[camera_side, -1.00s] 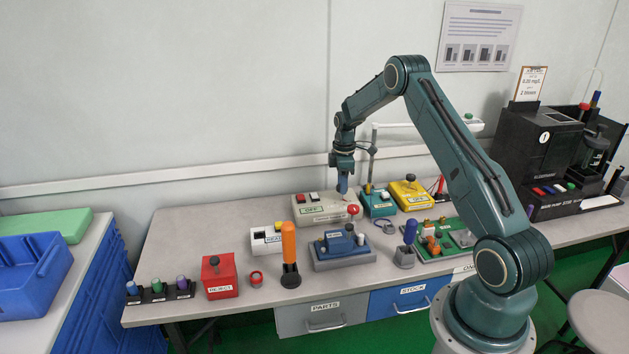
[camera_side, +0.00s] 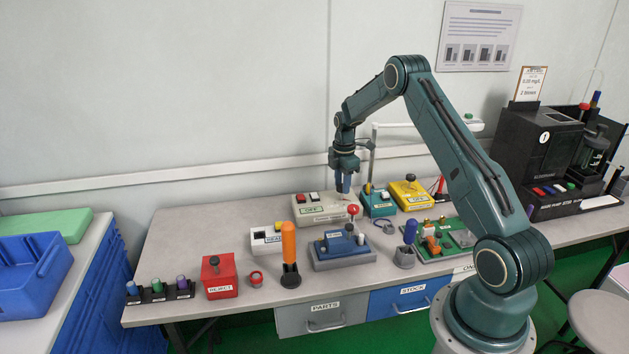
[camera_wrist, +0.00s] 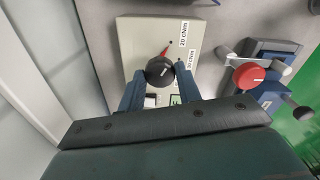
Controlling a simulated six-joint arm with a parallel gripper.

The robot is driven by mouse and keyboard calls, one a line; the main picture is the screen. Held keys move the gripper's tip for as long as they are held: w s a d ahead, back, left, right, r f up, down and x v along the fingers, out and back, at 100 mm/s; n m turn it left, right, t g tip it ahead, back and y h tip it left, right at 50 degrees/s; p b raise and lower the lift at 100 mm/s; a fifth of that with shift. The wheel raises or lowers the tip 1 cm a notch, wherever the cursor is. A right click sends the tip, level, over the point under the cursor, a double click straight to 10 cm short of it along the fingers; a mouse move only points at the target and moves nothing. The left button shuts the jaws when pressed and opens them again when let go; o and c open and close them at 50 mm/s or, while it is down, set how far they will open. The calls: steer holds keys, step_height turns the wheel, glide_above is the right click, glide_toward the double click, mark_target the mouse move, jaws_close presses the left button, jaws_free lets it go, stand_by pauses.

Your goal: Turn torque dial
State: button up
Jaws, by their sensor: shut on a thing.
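The torque tester is a pale box that shows in the side view (camera_side: 312,212) on the bench, with a green display on its front, and in the wrist view (camera_wrist: 135,38). Its torque dial (camera_wrist: 158,74) is a round black knob with a red pointer tipped up and to the right. The pointer lies near labels reading 20 cNm and 30 cNm. My gripper (camera_side: 343,188) points down over the tester's right end. In the wrist view my gripper (camera_wrist: 160,80) is shut on the dial, one blue finger on each side. The dial is mostly hidden in the side view.
A blue fixture (camera_side: 343,252) with a red ball knob (camera_wrist: 248,76) stands close in front of the tester. Teal (camera_side: 379,207) and yellow (camera_side: 410,195) boxes stand to its right. An orange-handled tool (camera_side: 289,243) stands upright to the front left.

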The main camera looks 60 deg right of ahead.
steer(key=o, duration=1)
steer(key=shift+r, duration=0.15)
step_height(320, 180, up, 14)
steer(key=shift+f, duration=0.2)
steer(key=shift+a, duration=0.1)
